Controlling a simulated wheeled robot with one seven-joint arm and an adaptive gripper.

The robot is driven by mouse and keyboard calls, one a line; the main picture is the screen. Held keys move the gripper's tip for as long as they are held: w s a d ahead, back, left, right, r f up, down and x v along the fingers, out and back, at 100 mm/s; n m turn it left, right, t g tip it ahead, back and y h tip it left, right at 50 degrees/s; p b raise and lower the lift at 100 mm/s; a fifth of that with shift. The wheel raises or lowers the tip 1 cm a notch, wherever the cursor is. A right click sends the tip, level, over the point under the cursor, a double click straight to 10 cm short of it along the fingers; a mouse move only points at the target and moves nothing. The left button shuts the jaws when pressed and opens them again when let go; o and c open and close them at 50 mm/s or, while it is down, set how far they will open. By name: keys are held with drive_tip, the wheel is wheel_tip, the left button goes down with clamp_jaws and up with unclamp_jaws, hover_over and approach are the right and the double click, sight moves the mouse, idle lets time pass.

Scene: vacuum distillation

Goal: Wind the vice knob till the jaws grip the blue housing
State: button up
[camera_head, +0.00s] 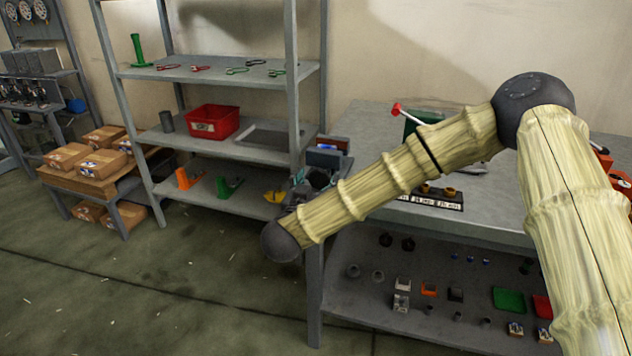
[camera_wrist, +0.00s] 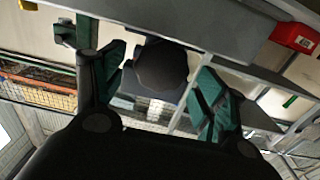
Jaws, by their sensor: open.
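My gripper (camera_wrist: 160,82) is open in the wrist view, with a green-padded finger on either side of a dark rounded knob (camera_wrist: 158,66). The knob shows between the pads; I cannot tell whether they touch it. In the head view my gripper (camera_head: 297,186) is small and partly hidden behind my arm, at the near left corner of the workbench. A grey-blue vice-like block (camera_head: 324,157) stands there beside it. I cannot clearly make out the blue housing or the gap between the jaws.
The workbench (camera_head: 380,130) carries a labelled rack (camera_head: 435,199) behind my arm. Several small parts and a green tray (camera_head: 508,300) lie on its lower shelf. A grey shelf unit with a red bin (camera_head: 213,122) stands left. The floor (camera_head: 180,280) in front is clear.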

drive_tip(key=shift+w+d, duration=0.1)
drive_tip(key=shift+w, duration=0.2)
drive_tip(key=shift+c, duration=0.3)
drive_tip(key=c, duration=0.9)
drive_tip(key=shift+c, duration=0.2)
drive_tip(key=shift+d+m, duration=0.1)
drive_tip(key=shift+m, duration=1.4)
